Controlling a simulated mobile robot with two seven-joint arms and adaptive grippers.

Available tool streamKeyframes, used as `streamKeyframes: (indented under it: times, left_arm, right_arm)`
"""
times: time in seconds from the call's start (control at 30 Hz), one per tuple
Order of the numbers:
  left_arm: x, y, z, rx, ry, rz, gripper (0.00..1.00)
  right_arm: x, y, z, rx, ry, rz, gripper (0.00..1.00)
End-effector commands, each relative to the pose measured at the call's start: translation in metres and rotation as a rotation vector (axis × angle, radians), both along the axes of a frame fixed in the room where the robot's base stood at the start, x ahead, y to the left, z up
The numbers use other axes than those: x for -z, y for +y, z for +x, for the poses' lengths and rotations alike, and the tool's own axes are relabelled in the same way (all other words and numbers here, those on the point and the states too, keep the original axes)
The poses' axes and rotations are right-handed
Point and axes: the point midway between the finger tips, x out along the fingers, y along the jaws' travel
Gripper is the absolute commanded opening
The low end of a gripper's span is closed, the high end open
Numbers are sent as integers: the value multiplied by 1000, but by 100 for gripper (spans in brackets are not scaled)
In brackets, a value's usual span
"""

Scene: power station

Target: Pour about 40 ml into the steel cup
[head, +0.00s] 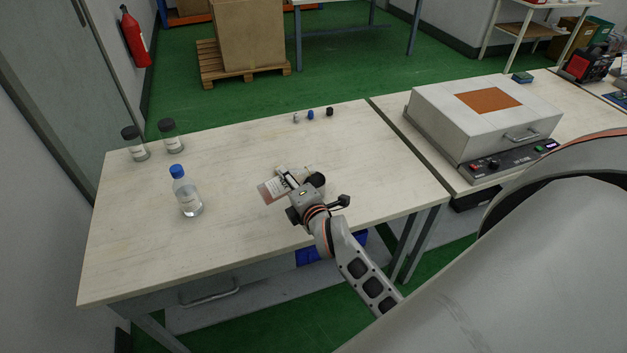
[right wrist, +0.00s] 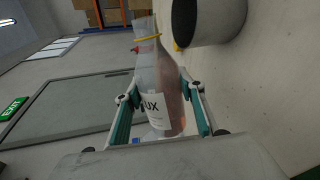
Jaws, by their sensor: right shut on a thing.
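My right gripper (right wrist: 160,112) is shut on a clear bottle (right wrist: 163,100) with a white label ending in "UX" and pinkish liquid inside. The liquid lies along the bottle's lower side, so the bottle is tipped close to level. The bottle also shows in the head view (head: 272,191), reaching left from under my right gripper (head: 291,183). The steel cup (right wrist: 224,22) stands upright on the table beside the bottle's neck end, its dark mouth facing up. I cannot tell if liquid is flowing or in the cup. My left gripper is not in view.
A blue-capped bottle (head: 187,194) stands at the left of the table (head: 140,265). Two dark-capped jars (head: 136,146) stand behind it. Several small vials (head: 311,114) are at the back edge. A hot plate unit (head: 480,115) sits on the right bench. The table's left front is clear.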

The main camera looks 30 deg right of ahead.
Motion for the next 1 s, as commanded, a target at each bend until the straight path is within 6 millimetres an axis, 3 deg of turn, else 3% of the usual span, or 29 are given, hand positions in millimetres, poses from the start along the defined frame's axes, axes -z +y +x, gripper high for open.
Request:
streamKeyframes:
  times: [1.0]
  left_arm:
    - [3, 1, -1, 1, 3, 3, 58]
  right_arm:
    - [-8, 9, -2, 0, -6, 76, 13]
